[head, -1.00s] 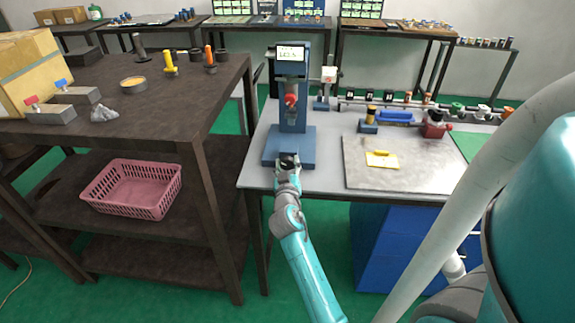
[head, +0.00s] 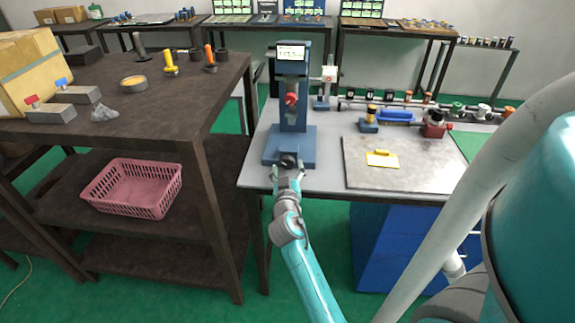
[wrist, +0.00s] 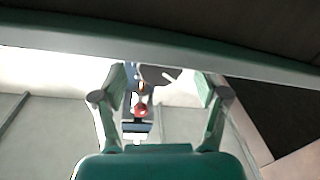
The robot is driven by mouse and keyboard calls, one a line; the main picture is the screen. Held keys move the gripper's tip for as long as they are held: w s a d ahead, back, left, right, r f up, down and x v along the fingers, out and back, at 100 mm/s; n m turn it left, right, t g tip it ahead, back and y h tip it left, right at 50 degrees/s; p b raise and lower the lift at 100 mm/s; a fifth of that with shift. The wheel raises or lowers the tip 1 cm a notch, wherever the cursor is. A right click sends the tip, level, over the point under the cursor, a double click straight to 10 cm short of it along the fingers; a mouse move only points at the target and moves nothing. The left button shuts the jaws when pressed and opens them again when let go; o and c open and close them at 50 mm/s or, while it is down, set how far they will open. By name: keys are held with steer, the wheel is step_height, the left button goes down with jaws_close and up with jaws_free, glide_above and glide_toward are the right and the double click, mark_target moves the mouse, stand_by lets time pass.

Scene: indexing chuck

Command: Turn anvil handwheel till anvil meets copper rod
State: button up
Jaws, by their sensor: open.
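A blue upright tester (head: 294,75) stands at the left of the grey bench, with a lit display on top and a red part (head: 291,99) on its column. A dark round handwheel (head: 288,160) sits at the front of its base. My gripper (head: 288,169) is open just in front of the handwheel, its fingers spread to either side. I cannot tell whether they touch it. In the wrist view my open gripper (wrist: 161,82) has nothing held between its fingers, and the red part (wrist: 140,110) shows beyond. I cannot make out the copper rod or the anvil gap.
A dark shelf table (head: 130,125) with a pink basket (head: 133,187) stands to the left.

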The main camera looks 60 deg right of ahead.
steer(key=v, duration=0.9)
steer(key=shift+s+a, duration=0.15)
steer(key=shift+a, duration=0.2)
steer(key=s+a+f+n+t+y, duration=0.2)
steer(key=s+a+f+y, duration=0.1)
steer(key=a, duration=0.4)
steer(key=s+a+f+n+t+y, duration=0.1)
steer(key=s+a+f+n+y, duration=0.2)
steer(key=a, duration=0.5)
steer(key=s+a+f+n+t+y, duration=0.2)
steer(key=a+f+y, duration=0.2)
steer(key=a, duration=0.3)
steer(key=s+a+r+n+y, duration=0.1)
steer(key=s+a+r+y, duration=0.2)
steer(key=s+a, duration=0.3)
steer(key=s+a+r+n+t+y, duration=0.1)
steer(key=s+a, duration=0.4)
steer(key=s, duration=0.5)
steer(key=shift+s+a+r+y, duration=0.15)
steer(key=shift+a+r+y, duration=0.25)
steer(key=shift+r+y, duration=0.55)
steer(key=shift+s+r, duration=0.2)
steer(key=shift+s, duration=0.05)
